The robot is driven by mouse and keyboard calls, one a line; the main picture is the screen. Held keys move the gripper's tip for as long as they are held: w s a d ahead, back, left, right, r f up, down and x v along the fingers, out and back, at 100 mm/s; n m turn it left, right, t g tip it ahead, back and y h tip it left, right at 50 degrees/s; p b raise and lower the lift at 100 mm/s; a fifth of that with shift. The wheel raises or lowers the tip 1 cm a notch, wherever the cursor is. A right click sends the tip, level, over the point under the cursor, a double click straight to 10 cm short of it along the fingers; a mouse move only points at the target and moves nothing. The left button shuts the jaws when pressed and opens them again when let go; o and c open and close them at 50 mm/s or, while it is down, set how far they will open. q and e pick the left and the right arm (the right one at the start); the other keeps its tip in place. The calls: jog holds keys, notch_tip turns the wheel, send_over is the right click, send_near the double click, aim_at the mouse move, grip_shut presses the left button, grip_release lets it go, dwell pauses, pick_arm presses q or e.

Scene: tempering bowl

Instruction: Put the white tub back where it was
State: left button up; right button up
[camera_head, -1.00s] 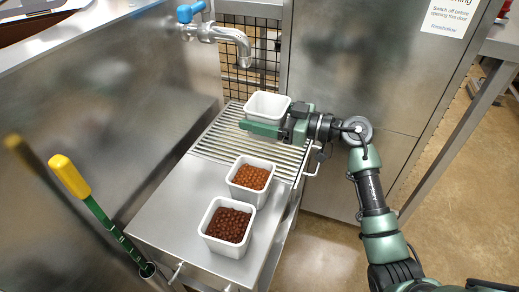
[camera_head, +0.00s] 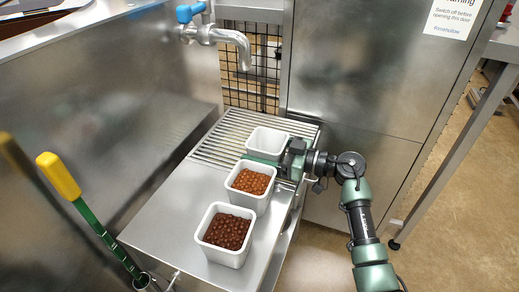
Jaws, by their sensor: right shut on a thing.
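I cannot tell whether the tub's base touches the slats. A second filled tub, with dark brown balls (camera_head: 212,248), stands nearer on the smooth steel top. My left gripper is not in view.
A steel tap (camera_head: 243,50) with a blue handle hangs over the far end of the slatted grate (camera_head: 215,149). A yellow-and-green handled tool (camera_head: 60,177) stands at left. Steel walls rise at the left and back. The steel top (camera_head: 163,225) is clear left of the tubs.

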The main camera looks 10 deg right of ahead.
aim_at(283, 154)
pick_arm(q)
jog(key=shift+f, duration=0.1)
pick_arm(e)
jog(key=shift+f, duration=0.1)
jog(key=o, duration=1.8)
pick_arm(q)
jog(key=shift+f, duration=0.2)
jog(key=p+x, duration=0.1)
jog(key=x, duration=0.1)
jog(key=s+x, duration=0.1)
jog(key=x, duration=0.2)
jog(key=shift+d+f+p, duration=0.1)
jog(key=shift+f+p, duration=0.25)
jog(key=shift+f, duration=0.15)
pick_arm(e)
jog(key=v, duration=1.2)
